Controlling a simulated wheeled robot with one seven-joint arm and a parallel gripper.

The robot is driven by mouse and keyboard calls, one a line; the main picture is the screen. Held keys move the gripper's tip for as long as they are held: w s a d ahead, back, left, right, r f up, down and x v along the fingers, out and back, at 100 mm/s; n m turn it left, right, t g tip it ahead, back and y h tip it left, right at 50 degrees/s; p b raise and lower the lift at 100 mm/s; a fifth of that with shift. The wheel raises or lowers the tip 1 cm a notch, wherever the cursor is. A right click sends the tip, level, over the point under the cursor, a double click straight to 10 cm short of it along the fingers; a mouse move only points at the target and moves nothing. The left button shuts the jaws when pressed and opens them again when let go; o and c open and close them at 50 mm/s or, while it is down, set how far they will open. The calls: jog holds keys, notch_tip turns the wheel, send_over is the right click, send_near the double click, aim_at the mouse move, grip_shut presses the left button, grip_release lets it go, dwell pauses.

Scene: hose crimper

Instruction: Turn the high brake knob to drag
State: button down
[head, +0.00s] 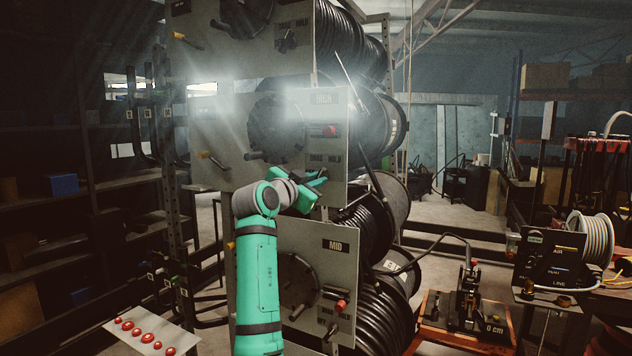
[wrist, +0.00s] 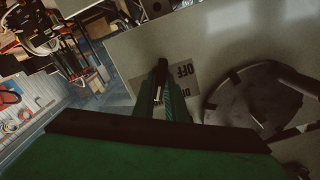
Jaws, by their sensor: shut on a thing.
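The high reel's grey panel (head: 338,190) carries a HIGH label (head: 323,98) at its top and a DRAG HOLD label (head: 325,158) lower down. My gripper (head: 318,181) is at the panel just below that label, shut on the high brake knob. The knob is mostly hidden by the fingers, so its exact setting cannot be read. In the wrist view, my dark fingers (wrist: 161,85) point at the panel beside an OFF label (wrist: 184,70); a second label is partly covered by the fingers.
A red knob (head: 330,131) sits above the DRAG HOLD label. A round hub (wrist: 250,105) with a crank handle is beside my gripper in the wrist view. The MID panel (head: 345,268) is below.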

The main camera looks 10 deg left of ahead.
jog(key=shift+f, duration=0.1)
jog(key=n, duration=1.1)
jog(key=shift+w+f, duration=0.1)
jog(key=shift+n, duration=0.3)
dwell(0.3)
jog(key=c, duration=1.8)
grip_release()
